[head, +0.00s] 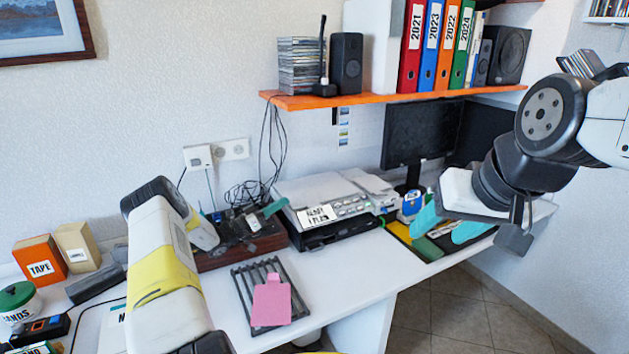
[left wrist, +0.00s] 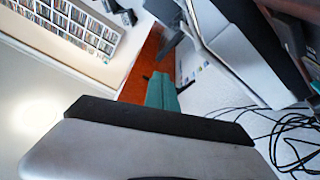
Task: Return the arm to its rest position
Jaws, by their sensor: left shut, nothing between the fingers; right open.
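My left arm (head: 165,270), white with a yellow band, reaches up from the bottom left and bends down over the desk. My left gripper (head: 268,212) has teal fingers, shut and empty, above the dark wooden box beside the printer. Its teal fingers also show in the left wrist view (left wrist: 162,92). My right arm (head: 540,120) comes in from the right. My right gripper (head: 449,222) is open, with its teal fingers apart over the right end of the desk.
A printer (head: 325,205) stands on the desk right of the left gripper. A black rack (head: 242,288) with a pink tag-shaped piece (head: 271,303) lies in front. An orange shelf (head: 375,99) with binders (head: 432,50) hangs above. The desk front (head: 345,270) is clear.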

